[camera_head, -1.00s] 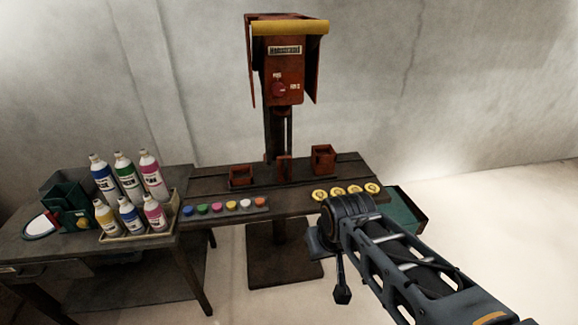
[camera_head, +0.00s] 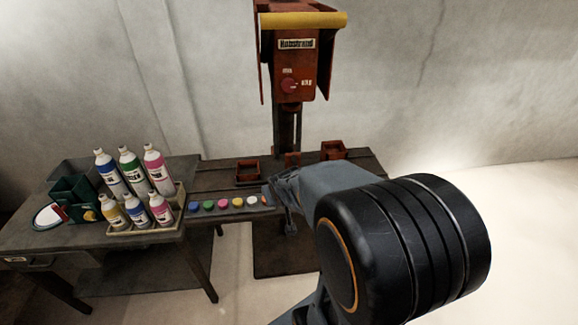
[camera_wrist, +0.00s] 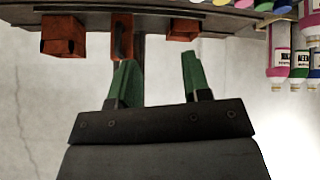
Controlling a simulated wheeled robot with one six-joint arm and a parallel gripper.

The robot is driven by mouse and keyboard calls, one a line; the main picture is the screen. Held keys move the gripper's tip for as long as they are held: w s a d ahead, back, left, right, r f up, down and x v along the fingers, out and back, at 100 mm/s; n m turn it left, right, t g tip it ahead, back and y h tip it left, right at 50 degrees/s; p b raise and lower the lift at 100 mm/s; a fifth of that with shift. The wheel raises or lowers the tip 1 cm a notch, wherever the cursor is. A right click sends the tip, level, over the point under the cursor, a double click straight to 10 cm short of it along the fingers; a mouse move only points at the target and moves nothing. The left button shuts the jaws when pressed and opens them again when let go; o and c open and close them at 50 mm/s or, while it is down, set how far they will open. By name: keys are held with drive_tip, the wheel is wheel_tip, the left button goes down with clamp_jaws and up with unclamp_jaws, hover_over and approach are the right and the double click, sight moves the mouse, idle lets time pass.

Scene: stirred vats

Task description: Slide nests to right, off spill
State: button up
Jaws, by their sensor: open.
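Three rust-red open holders, which may be the nests, stand in a row on the dark bench top (camera_head: 226,182): a low left one (camera_head: 247,171), a narrow middle one (camera_head: 292,160) and a boxy right one (camera_head: 333,150). The wrist view is inverted and shows the boxy one (camera_wrist: 62,36), the narrow one (camera_wrist: 122,40) and the low one (camera_wrist: 182,26) at the top. My gripper (camera_wrist: 157,58) is open and empty. Its green fingers are apart, with the narrow holder beyond the left finger. In the head view my arm mostly hides the gripper. I cannot make out a spill.
A red machine (camera_head: 298,65) on a post stands behind the holders. Coloured paint pots (camera_head: 222,204) line the front edge at left. Several bottles (camera_head: 130,170) fill a tray on the left table. Clear floor lies at right.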

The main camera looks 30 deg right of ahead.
drive_tip(key=w+d+f+m+t+p, duration=0.15)
drive_tip(key=d+f+t+p, duration=0.3)
drive_tip(key=d, duration=0.75)
drive_tip(key=shift+t+h, duration=0.4)
drive_tip(key=shift+t, duration=0.15)
drive_tip(key=p+x, duration=0.1)
drive_tip(key=x, duration=1.3)
drive_tip(key=shift+s, duration=0.1)
clamp_jaws()
